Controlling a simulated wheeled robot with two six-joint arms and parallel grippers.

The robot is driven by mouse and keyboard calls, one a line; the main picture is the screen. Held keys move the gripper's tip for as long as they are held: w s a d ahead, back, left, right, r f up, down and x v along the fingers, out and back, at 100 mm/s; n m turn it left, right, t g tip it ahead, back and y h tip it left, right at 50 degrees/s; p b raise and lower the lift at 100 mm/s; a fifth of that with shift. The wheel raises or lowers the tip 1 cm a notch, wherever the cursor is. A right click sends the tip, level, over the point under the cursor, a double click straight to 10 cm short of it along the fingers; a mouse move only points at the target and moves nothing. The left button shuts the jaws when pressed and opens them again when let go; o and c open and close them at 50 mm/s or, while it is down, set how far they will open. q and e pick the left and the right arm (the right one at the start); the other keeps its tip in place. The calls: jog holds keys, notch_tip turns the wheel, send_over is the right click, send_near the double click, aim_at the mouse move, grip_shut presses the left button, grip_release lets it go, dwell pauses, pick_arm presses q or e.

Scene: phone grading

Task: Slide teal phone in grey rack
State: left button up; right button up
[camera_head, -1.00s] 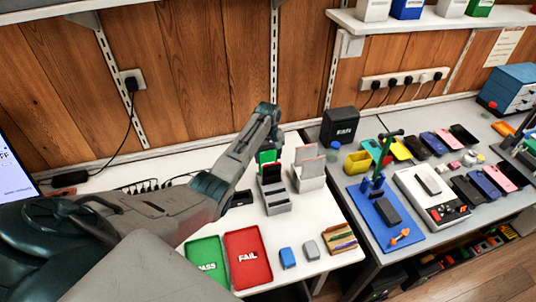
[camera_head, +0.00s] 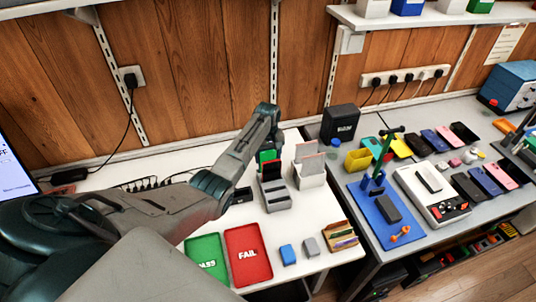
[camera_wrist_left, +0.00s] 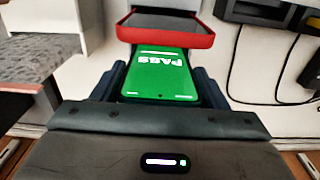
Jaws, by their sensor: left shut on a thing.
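A phone with a green PASS screen (camera_wrist_left: 160,75) sits between the fingers of my left gripper (camera_wrist_left: 163,88), which is shut on it. Its case colour cannot be told there. In the head view, my left gripper (camera_head: 268,138) is over the back of the grey rack (camera_head: 279,203), with a bit of the green screen (camera_head: 266,156) showing. A dark phone with a red edge (camera_head: 271,170) stands in the rack in front; it also appears in the wrist view (camera_wrist_left: 165,36). My right gripper is not in view.
A white rack (camera_head: 310,180) with phones stands close to the grey rack's right. Green PASS (camera_head: 206,268) and red FAIL (camera_head: 247,252) trays lie in front. A blue block (camera_head: 287,254) and a grey block (camera_head: 310,246) lie near the table edge.

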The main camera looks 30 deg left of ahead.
pick_arm(q)
jog(key=shift+f, duration=0.4)
jog(key=o, duration=1.2)
jog(key=shift+r, duration=0.1)
